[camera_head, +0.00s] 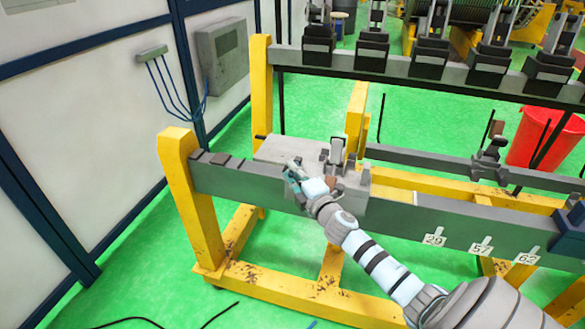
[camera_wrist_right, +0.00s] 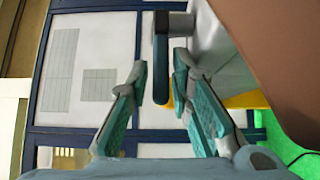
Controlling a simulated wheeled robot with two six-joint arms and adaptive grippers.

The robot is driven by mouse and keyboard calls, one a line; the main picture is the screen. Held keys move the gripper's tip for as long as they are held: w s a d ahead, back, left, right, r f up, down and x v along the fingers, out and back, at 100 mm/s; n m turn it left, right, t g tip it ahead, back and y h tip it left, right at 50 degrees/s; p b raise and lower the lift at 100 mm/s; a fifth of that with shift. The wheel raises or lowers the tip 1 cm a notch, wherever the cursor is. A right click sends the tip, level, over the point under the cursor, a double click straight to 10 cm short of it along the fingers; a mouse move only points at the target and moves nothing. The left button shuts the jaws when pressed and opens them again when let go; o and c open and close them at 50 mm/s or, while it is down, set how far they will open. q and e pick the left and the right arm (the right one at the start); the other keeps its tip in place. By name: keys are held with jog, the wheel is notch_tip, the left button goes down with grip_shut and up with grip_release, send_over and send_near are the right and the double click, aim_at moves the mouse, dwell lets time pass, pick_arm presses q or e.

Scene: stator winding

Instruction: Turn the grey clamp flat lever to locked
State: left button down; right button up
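My right gripper (camera_head: 292,171) reaches the left part of the grey beam, at the front of a pale grey clamp block (camera_head: 284,150). In the right wrist view its teal-padded fingers (camera_wrist_right: 161,82) are apart. A flat dark grey lever (camera_wrist_right: 160,60) hangs between them from a dark pivot end, with a narrow gap visible on each side. The pale clamp body (camera_wrist_right: 212,45) is just right of the lever. In the head view I cannot make out the lever at the gripper. My left gripper is not in view.
An upright metal clamp (camera_head: 337,155) stands just right of my right gripper. The grey beam (camera_head: 400,215) on a yellow frame (camera_head: 188,195) runs right with number tags. A rear rail (camera_head: 400,72) carries several dark clamps. A large brown surface (camera_wrist_right: 280,60) is close at right in the wrist view.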

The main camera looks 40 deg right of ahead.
jog(key=shift+w, duration=0.3)
jog(key=shift+c, duration=0.2)
grip_shut()
